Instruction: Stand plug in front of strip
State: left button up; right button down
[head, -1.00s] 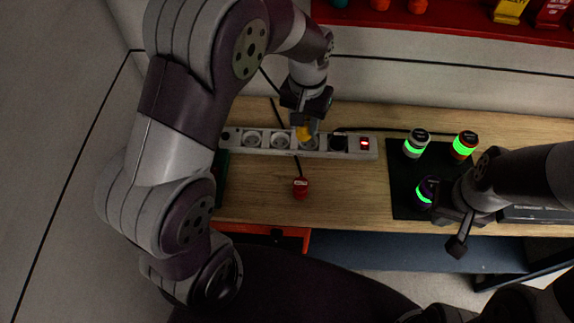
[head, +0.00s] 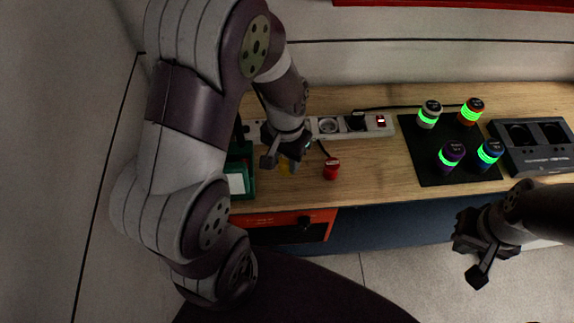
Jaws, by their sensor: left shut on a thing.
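The white power strip (head: 380,124) lies along the back of the wooden table, its left part hidden by my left arm. A yellow plug (head: 287,167) is in my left gripper (head: 285,160), low over the table in front of the strip; the fingers partly cover it. I cannot tell whether it touches the table. A red plug (head: 331,170) stands to its right, in front of the strip, with a dark cord behind. My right gripper (head: 472,250) is empty, its fingers apart, in front of the table's front edge.
A black mat (head: 420,160) holds several jars with green bands. A dark grey device (head: 536,158) lies right of it. A green tray (head: 243,196) is left of the plugs. An orange drawer front (head: 280,222) is below the edge. Bare wood (head: 374,180) lies right of the red plug.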

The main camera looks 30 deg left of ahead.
aim_at(286, 168)
pick_arm(q)
notch_tip(286, 168, down, 4)
jog(key=shift+w+f, duration=0.15)
jog(key=shift+f, duration=0.05)
jog(key=shift+s, duration=0.2)
jog(key=o, duration=0.7)
jog(key=shift+f, duration=0.1)
jog(key=o, duration=0.4)
jog(key=shift+w, duration=0.1)
jog(key=shift+c, duration=0.2)
notch_tip(286, 168, up, 12)
jog(key=shift+f, duration=0.15)
jog(key=shift+s+d, duration=0.2)
jog(key=shift+s, duration=0.1)
jog(key=shift+n+t, duration=0.5)
jog(key=shift+t, duration=0.2)
jog(key=s, duration=0.1)
jog(key=s+d+f, duration=0.2)
jog(key=shift+s+f, duration=0.15)
jog(key=shift+s, duration=0.25)
